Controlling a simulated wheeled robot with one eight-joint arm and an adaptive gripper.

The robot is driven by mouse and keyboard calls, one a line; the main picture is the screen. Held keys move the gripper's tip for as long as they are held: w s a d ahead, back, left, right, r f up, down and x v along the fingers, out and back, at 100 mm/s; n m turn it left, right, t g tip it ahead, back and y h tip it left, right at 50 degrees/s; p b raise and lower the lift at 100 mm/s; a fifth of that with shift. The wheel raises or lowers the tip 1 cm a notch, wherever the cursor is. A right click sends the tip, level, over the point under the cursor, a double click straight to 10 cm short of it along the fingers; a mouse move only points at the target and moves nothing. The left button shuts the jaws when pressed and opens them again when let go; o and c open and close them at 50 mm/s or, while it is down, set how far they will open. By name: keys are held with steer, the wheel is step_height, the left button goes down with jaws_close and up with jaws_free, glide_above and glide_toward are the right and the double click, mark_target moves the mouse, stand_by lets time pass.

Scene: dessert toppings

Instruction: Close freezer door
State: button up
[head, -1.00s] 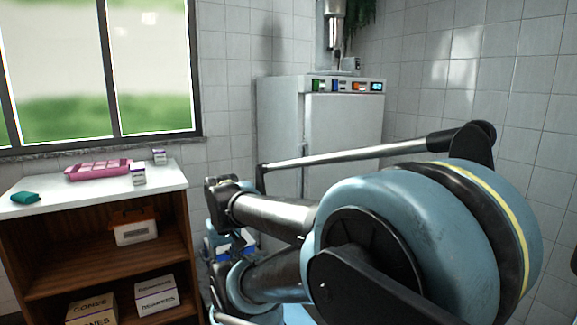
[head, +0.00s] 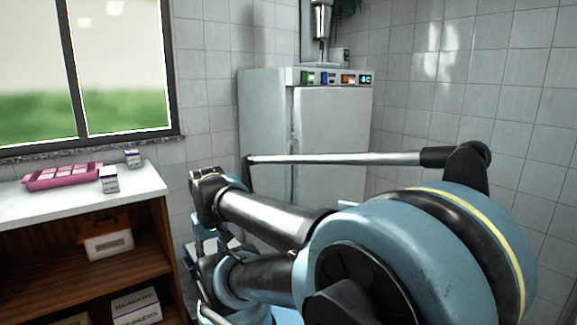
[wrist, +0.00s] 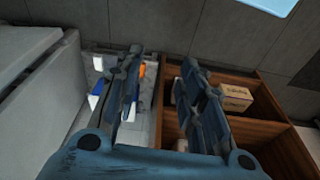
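The white freezer (head: 335,130) stands against the tiled wall in the head view, with a row of coloured displays along its top front. Its upper door face looks flat, with a seam on its left edge. My arm hides the lower part, so I cannot tell for sure whether the door is ajar. A pale grey panel (wrist: 28,75), which looks like part of the freezer, fills the left of the wrist view. My gripper (wrist: 165,75) is open and empty, its two fingers apart, to the right of that panel and not visibly touching it.
A wooden shelf unit (head: 110,232) with a white top stands at the left, holding a pink tray (head: 62,175) and boxes. Blue, white and orange items lie between it and the freezer, partly hidden. My arm covers the lower right.

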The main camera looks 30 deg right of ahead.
steer(key=w+d+r+m+g+h, duration=0.1)
steer(key=w+d+r+m+h, duration=0.4)
steer(key=w+d, duration=0.5)
steer(key=w+d+r+m+g+h, duration=0.1)
steer(key=w+d+r+m+h, duration=0.2)
steer(key=w+d+m+h, duration=0.65)
steer(key=w+d+r+m+g+h, duration=0.1)
steer(key=w+d+r+m+h, duration=0.25)
steer(key=w+d, duration=0.75)
steer(key=d, duration=1.4)
steer(key=shift+w+d+r, duration=0.3)
steer(key=shift+w, duration=0.1)
jaws_close()
